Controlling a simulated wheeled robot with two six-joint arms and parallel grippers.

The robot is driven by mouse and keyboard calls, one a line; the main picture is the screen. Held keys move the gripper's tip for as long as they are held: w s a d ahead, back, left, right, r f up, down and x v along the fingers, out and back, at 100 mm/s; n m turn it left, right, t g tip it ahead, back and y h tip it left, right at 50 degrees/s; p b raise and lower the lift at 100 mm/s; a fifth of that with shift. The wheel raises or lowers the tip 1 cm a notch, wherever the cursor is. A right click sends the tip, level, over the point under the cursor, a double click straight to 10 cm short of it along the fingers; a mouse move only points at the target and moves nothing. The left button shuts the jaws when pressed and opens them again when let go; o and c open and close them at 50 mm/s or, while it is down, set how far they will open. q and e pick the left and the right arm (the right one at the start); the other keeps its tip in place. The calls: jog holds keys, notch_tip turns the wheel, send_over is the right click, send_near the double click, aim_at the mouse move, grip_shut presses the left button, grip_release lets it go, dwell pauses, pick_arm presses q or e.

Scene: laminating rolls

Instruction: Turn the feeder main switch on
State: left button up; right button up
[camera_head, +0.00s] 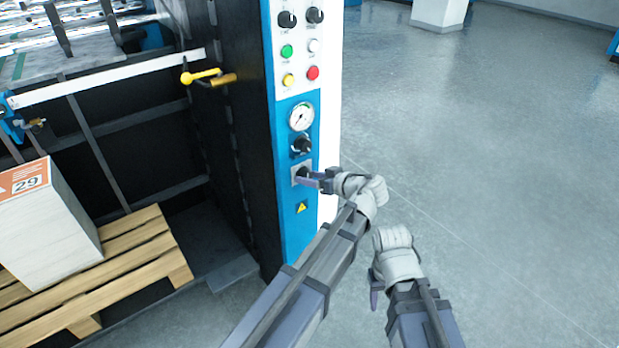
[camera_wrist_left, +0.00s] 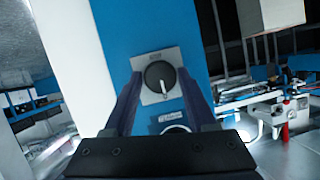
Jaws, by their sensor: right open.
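The main switch is a dark round knob on a square grey plate (camera_head: 296,175), low on the blue control panel. In the left wrist view the switch (camera_wrist_left: 160,77) shows a white pointer line aimed roughly downward. My left gripper (camera_head: 312,178) is at the switch, partly covering it in the head view. In the left wrist view its two fingers (camera_wrist_left: 159,90) are apart, one on each side of the knob; I cannot tell whether they touch it. My right gripper (camera_head: 375,288) is open and empty, lower and to the right, away from the panel.
Above the switch are another dark knob (camera_head: 301,145), a pressure gauge (camera_head: 301,116) and several coloured buttons. A yellow warning sticker (camera_head: 302,208) is below. A wooden pallet (camera_head: 140,250) with a paper stack (camera_head: 45,235) stands left. The floor at right is clear.

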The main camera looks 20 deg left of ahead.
pick_arm(q)
grip_shut()
dwell(0.4)
jog(key=shift+w+d+f+m+g+y+b, duration=0.1)
jog(key=shift+f+m+g+y+b, duration=0.2)
jog(key=shift+m+y+b, duration=1.4)
jog(key=shift+s+f+m+g+y+b, duration=0.1)
jog(key=shift+m+g+y+b, duration=0.4)
jog(key=shift+m+b, duration=2.2)
jog(key=shift+w+d+f+m+g+y+b, duration=0.1)
jog(key=shift+f+m+g+y+b, duration=0.1)
jog(key=shift+m+y+b, duration=1.95)
jog(key=shift+r+m+h+p, duration=0.1)
jog(key=shift+m+h+p, duration=0.45)
jog(key=shift+m+h, duration=0.3)
jog(key=shift+o, duration=2.1)
grip_release()
